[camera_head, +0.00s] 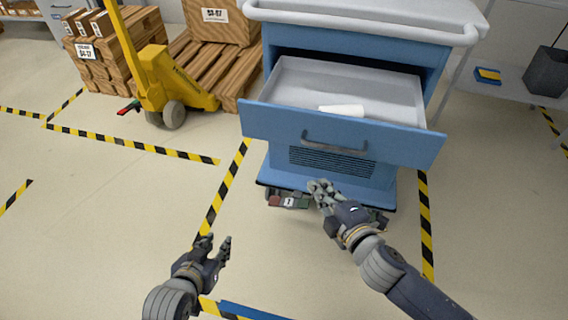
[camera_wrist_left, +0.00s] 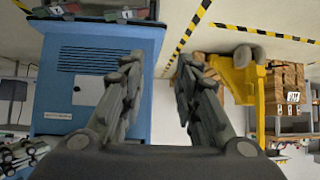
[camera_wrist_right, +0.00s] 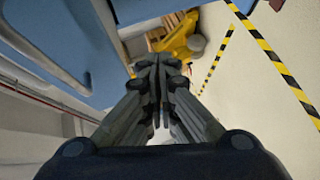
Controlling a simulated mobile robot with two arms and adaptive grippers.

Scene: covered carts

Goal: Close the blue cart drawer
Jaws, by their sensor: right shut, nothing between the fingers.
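The blue cart (camera_head: 370,60) stands ahead with its drawer (camera_head: 260,122) pulled open toward me. The drawer has a blue front with a dark handle (camera_head: 335,143) and a grey inside holding a white object (camera_head: 342,111). The cart body also shows in the left wrist view (camera_wrist_left: 95,80). My right gripper (camera_head: 318,187) is shut and empty, in front of the cart's lower body and below the drawer front. The right wrist view shows its fingers together (camera_wrist_right: 160,75). My left gripper (camera_head: 217,243) is open and empty, low at the left, apart from the cart.
A yellow pallet jack (camera_head: 165,85) and pallets with cardboard boxes (camera_head: 215,20) stand at the back left. A shelf with a dark bin (camera_head: 547,72) is at the right. Yellow-black tape (camera_head: 225,185) marks the floor.

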